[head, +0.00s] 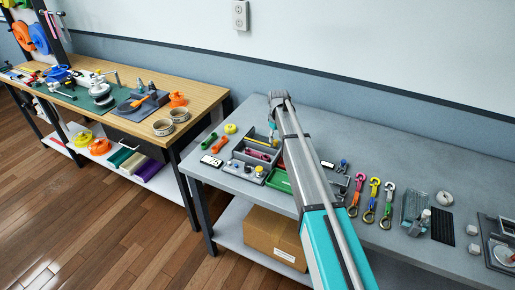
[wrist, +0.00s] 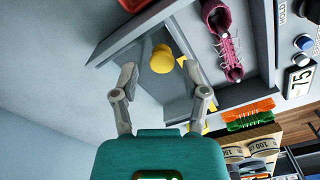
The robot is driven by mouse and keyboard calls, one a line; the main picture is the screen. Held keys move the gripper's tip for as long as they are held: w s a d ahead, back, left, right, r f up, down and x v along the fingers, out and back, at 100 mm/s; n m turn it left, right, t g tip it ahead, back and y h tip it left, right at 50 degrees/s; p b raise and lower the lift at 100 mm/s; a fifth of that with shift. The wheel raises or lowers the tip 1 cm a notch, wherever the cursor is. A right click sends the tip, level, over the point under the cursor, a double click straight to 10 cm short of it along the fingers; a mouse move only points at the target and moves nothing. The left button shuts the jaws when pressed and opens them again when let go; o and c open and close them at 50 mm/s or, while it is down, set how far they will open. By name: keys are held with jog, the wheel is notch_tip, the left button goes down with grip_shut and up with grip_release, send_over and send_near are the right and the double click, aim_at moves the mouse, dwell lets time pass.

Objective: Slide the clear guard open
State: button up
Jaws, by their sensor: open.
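The clear guard (wrist: 143,75) looks like a faintly visible see-through panel over one compartment of a grey divided tray (wrist: 240,93) in the wrist view. A round yellow knob (wrist: 162,58) stands out from it. My gripper (wrist: 160,72) is open and empty, with one finger on either side of the knob and the knob close to the fingertips. I cannot tell whether either finger touches it. The tray also shows in the head view (head: 238,155), where my arm hides part of it and most of the gripper.
A maroon shoe-like object (wrist: 223,40) lies in the neighbouring compartment. A control box with knobs (head: 246,172) stands before the tray. Hooked straps (head: 372,200) lie right of my arm. The wall (head: 330,105) runs close behind the grey bench.

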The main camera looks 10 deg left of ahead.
jog(key=shift+r+p, duration=1.65)
jog(key=shift+r, duration=0.3)
jog(key=shift+c, duration=1.2)
jog(key=shift+r+p, duration=0.4)
jog(key=shift+p, duration=0.05)
jog(key=c, duration=0.4)
notch_tip(320, 180, up, 5)
jog(key=p, duration=0.5)
